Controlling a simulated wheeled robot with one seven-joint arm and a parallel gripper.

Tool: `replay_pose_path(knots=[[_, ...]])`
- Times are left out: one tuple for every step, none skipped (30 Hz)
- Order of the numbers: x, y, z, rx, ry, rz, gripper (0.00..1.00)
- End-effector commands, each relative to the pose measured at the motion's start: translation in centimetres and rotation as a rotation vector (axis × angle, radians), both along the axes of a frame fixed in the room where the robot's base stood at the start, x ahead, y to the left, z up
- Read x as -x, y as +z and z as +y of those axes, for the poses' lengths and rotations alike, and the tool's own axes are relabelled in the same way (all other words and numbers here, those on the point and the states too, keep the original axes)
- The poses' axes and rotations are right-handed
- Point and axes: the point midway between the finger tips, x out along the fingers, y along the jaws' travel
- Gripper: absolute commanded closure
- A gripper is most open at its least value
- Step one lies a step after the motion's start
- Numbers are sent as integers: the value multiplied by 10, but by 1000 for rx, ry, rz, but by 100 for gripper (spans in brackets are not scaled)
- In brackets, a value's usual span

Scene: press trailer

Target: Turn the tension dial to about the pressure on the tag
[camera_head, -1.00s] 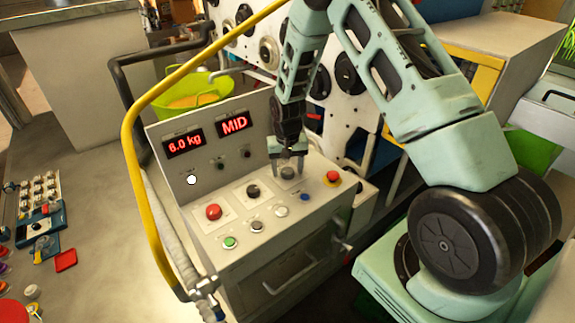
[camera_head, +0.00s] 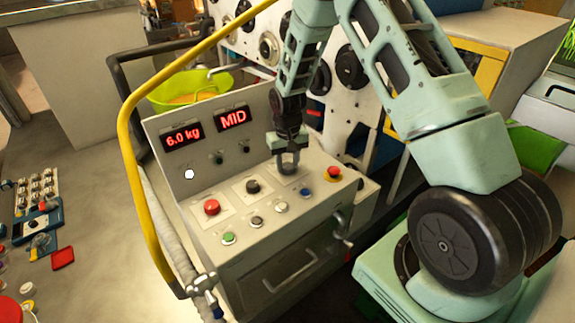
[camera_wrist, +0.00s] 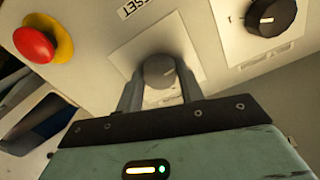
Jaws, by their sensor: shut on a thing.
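The grey dial (camera_wrist: 158,72) sits on a pale square plate on the console top. My gripper (camera_wrist: 160,88) is shut on this dial, a finger on each side of it. In the head view my gripper (camera_head: 288,166) points down onto the console's right part and mostly hides the dial. A black dial (camera_head: 253,187) stands on its own plate to the left; it also shows at the upper right of the wrist view (camera_wrist: 271,17). The red displays read "6.0 kg" (camera_head: 183,137) and "MID" (camera_head: 233,118). I cannot make out a pressure tag.
A red emergency button (camera_head: 334,171) on yellow is close to the right of my gripper. A red button (camera_head: 211,207) and several small buttons are on the console top. A crank handle (camera_head: 342,228) juts from the right side.

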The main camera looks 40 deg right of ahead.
Motion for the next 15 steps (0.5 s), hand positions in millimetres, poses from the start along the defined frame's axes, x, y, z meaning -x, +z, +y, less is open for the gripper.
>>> replay_pose_path(knots=[[0,0,0,0,-1,0,85],[0,0,0,0,-1,0,85],[0,0,0,0,-1,0,85],[0,0,0,0,-1,0,85],[0,1,0,0,-1,0,54],[0,1,0,0,-1,0,43],[0,1,0,0,-1,0,41],[0,0,0,0,-1,0,41],[0,0,0,0,-1,0,41],[0,0,0,0,-1,0,41],[0,0,0,0,-1,0,41],[0,0,0,0,-1,0,41],[0,0,0,0,-2,0,41],[0,0,0,0,-2,0,41],[0,1,0,0,-2,0,41]])
